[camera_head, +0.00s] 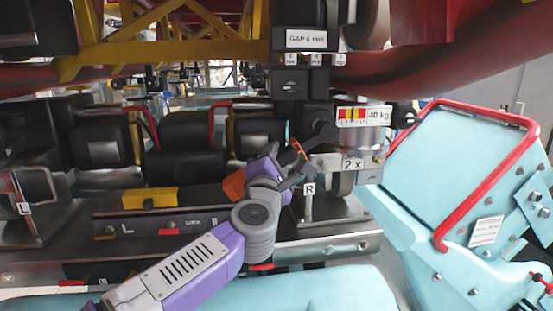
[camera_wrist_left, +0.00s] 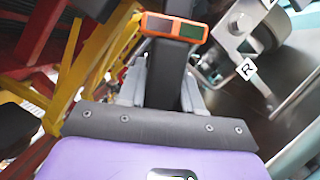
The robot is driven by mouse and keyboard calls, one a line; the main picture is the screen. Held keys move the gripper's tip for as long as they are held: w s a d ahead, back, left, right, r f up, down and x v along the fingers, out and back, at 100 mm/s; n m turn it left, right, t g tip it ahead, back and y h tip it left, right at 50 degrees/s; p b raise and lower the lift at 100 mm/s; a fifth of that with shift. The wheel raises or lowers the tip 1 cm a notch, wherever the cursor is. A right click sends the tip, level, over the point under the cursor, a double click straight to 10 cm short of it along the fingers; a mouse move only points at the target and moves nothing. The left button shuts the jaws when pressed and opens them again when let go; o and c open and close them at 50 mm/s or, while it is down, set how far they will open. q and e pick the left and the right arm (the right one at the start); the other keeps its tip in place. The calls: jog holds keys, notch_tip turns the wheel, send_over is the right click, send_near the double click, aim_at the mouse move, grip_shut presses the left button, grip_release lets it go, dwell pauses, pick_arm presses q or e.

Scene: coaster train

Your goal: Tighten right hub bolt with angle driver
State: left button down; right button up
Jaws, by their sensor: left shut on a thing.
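The angle driver (camera_head: 321,136) is a dark tool with an orange-framed display, which fills the top middle of the left wrist view (camera_wrist_left: 173,50). My left gripper (camera_head: 291,176) is shut on it; the grey fingers (camera_wrist_left: 162,90) lie on both sides of its dark body. The tool points up and right in the head view, beside the silver hub bracket (camera_head: 372,160) marked "2 x". My right gripper is out of view.
A dark block with a "GAP 6 mm" label (camera_head: 306,39) hangs above the tool. A light-blue car body with a red bar (camera_head: 481,180) stands at right. A grey rail with a yellow block (camera_head: 150,198) lies at left.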

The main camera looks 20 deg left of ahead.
pick_arm(q)
jog(key=shift+s+d+r, duration=0.1)
jog(key=shift+s+r, duration=0.05)
jog(key=shift+s, duration=0.05)
